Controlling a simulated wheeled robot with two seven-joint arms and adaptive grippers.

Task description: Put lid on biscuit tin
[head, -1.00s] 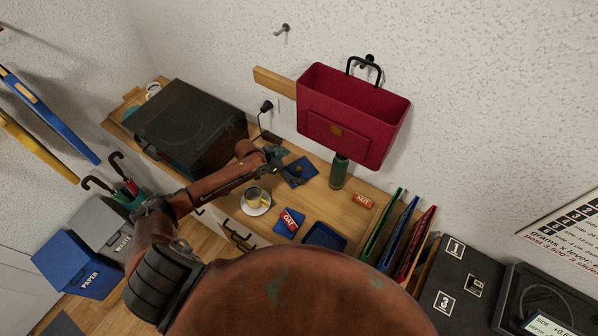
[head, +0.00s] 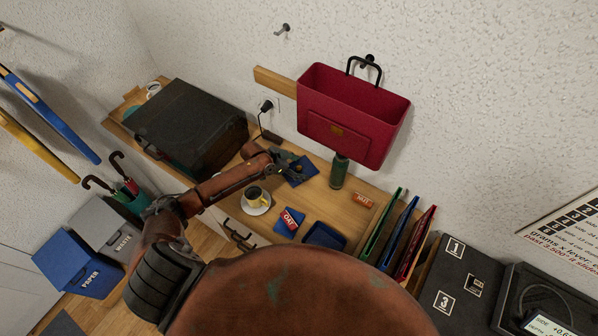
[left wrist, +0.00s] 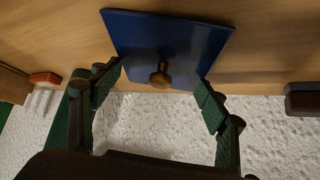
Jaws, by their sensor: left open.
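The blue square lid (head: 304,176) with a brass knob lies on the wooden worktop below the red wall bag. It also shows in the left wrist view (left wrist: 180,38), with the knob (left wrist: 160,76) toward the camera. My left gripper (head: 291,166) is at the lid. In the left wrist view my left gripper (left wrist: 160,78) is open, one finger on each side of the knob; I cannot tell whether they touch it. A dark blue open square container (head: 325,236), which looks like the tin, stands nearer the front edge. My right gripper is not in view.
A red OAT bar (head: 289,218) sits on a blue square piece. Upright folders (head: 400,232) stand right, a dark case (head: 190,125) left. The red bag (head: 352,115) hangs above.

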